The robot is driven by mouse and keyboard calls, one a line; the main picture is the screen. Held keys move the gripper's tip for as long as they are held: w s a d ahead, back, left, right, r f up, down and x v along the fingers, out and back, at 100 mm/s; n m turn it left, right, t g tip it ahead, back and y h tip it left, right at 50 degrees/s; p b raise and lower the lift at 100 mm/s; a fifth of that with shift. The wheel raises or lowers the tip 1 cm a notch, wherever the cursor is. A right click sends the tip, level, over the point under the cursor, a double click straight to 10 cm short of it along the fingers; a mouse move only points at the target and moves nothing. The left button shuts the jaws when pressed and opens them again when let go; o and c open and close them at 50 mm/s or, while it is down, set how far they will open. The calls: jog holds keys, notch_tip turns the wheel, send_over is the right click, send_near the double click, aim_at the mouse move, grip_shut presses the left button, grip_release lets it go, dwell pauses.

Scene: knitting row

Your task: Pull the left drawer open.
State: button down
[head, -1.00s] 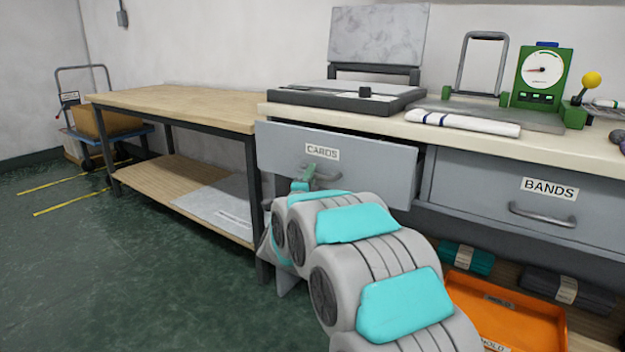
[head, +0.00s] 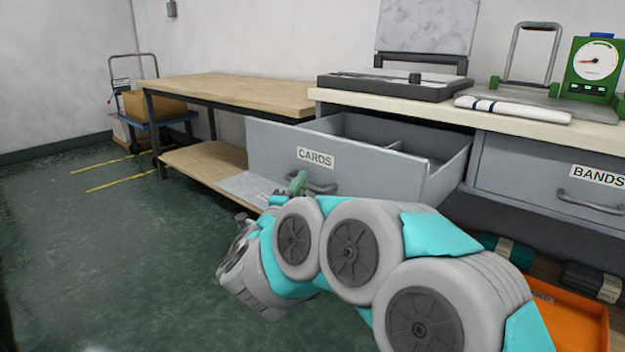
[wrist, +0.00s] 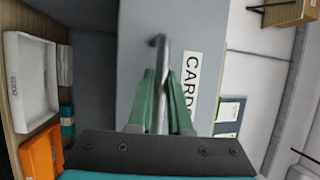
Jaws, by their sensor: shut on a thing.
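The left drawer (head: 265,152), a grey front labelled CARDS, stands well out of the bench, and its inside with a divider shows from above. Its front also shows in the wrist view (wrist: 139,30). My gripper (head: 300,182) is at the drawer's handle (head: 322,187). In the wrist view the green fingers of my gripper (wrist: 161,95) are shut on the handle bar (wrist: 161,60), one finger on each side of it. My arm hides part of the drawer's lower edge in the head view.
The right drawer (head: 510,165), labelled BANDS, is shut. Below it are folded textiles (head: 515,250) and an orange tray (head: 575,315). A wooden table (head: 225,90) and a cart (head: 155,115) stand at the left. The green floor (head: 90,240) at the left is clear.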

jog(key=shift+s+a+f, duration=0.1)
jog(key=shift+s+a, duration=0.6)
jog(key=shift+s, duration=0.05)
jog(key=c, duration=0.8)
grip_release()
jog(key=shift+c, duration=0.2)
jog(key=v, duration=0.7)
jog(key=shift+s, duration=0.35)
jog(key=shift+a, duration=0.2)
